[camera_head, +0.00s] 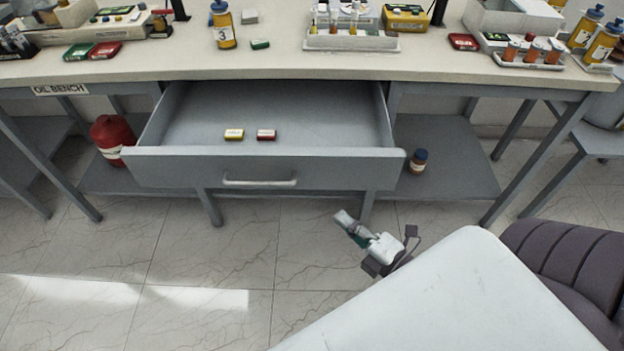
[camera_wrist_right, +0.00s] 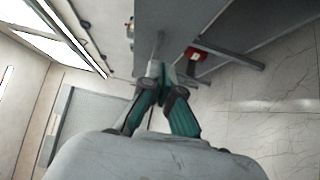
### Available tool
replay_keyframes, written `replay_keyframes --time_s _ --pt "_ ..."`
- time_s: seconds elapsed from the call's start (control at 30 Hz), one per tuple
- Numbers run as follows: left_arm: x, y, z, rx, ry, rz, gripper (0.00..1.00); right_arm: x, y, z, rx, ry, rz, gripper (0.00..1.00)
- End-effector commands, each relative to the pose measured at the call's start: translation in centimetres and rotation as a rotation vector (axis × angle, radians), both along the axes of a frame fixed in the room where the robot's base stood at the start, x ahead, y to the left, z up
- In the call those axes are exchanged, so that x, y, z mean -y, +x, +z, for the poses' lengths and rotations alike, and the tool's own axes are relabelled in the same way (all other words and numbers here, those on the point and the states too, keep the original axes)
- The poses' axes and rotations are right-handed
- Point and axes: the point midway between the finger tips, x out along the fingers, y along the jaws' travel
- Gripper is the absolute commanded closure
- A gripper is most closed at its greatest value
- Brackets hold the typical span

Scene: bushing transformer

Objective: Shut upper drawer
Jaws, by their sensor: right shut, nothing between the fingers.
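The upper drawer (camera_head: 262,168) of the oil bench is pulled out, with its grey front towards me. A pale bar handle (camera_head: 260,182) runs across the front. My right gripper (camera_head: 345,219) is shut and empty, below and right of the handle and apart from the drawer in the head view. Its closed fingers also show in the right wrist view (camera_wrist_right: 161,74), with a grey panel beyond them. My left gripper is not in view.
The bench top (camera_head: 285,62) holds bottles, boxes and racks. A red container (camera_head: 112,138) and a small dark bottle (camera_head: 418,161) stand on the lower shelf either side of the drawer. Bench legs flank it. The tiled floor in front (camera_head: 210,260) is clear.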

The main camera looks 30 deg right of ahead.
Motion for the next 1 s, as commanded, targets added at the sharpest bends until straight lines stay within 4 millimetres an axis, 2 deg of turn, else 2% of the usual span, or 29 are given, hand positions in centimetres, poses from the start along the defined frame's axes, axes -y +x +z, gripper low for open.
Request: replay_keyframes --time_s 0.17,0.4,0.5,0.7,1.0 --pt "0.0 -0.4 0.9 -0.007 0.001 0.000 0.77 -0.8 3.6 0.4 0.004 0.000 0.001 1.00" --pt "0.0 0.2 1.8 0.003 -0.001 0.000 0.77 -2.0 8.5 0.3 0.001 0.002 -0.001 1.00" --pt "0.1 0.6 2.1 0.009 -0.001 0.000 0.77 -1.1 9.9 0.2 0.000 0.001 -0.002 1.00" --pt "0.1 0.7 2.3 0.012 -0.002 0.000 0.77 -0.1 11.6 0.1 -0.002 0.004 -0.002 1.00" --pt "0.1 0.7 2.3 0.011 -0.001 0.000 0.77 0.1 11.8 0.0 -0.003 0.004 -0.002 1.00"
